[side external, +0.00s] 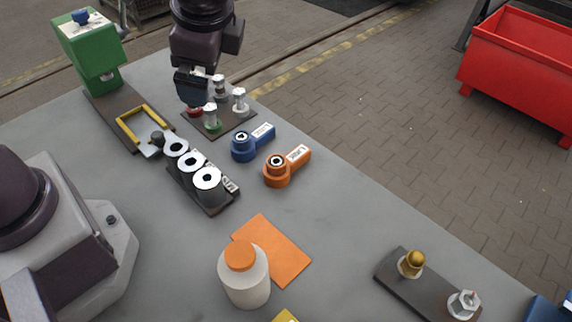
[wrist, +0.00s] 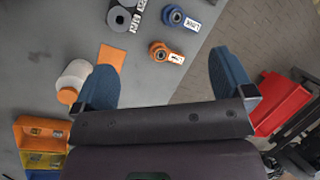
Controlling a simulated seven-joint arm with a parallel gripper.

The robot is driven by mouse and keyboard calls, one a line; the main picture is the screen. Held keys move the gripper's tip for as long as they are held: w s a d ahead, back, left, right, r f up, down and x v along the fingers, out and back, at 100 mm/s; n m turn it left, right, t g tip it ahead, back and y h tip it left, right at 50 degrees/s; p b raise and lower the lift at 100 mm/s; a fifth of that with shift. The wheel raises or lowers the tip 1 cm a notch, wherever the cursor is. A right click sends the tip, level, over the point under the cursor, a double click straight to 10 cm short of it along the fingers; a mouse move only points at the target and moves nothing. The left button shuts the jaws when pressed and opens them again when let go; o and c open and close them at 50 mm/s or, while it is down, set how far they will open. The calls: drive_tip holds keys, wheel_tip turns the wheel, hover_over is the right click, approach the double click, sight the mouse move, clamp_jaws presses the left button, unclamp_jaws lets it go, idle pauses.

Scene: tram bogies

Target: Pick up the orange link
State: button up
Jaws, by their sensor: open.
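The orange link (side external: 277,176) lies flat on the grey table, with a round eye at one end and a white label on its arm. It also shows in the wrist view (wrist: 157,50), between the two fingertips in the picture and some distance beyond them. A similar blue link (side external: 243,148) lies beside it, up and left in the side view. My gripper (side external: 192,98) is open and empty, with its blue fingers spread wide in the wrist view (wrist: 161,62). In the side view it appears up and left of both links, over or near the plate of pegs.
A plate with several pegs (side external: 238,124) stands near my gripper. A rack with white rings (side external: 212,202) lies left of the links. An orange card (side external: 287,262) and a white bottle (side external: 246,285) are in front. The table right of the orange link is clear.

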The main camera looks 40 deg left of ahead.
drive_tip(key=w+d+f+m+t+y, duration=0.2)
drive_tip(key=w+d+f+m+y, duration=0.25)
drive_tip(key=d+f+m, duration=0.4)
drive_tip(key=m+t+y, duration=0.3)
drive_tip(key=m+t, duration=0.1)
drive_tip(key=m, duration=0.2)
approach(281, 167)
drive_tip(key=shift+n, duration=0.25)
drive_tip(key=x, duration=0.6)
drive_tip(key=shift+w+r, duration=0.1)
drive_tip(key=shift+r, duration=0.05)
drive_tip(key=shift+f+x, duration=0.1)
drive_tip(key=shift+x, duration=1.2)
drive_tip(key=shift+f+x, duration=0.15)
drive_tip(key=shift+x, duration=1.15)
drive_tip(key=shift+r, duration=0.1)
drive_tip(key=c, duration=1.6)
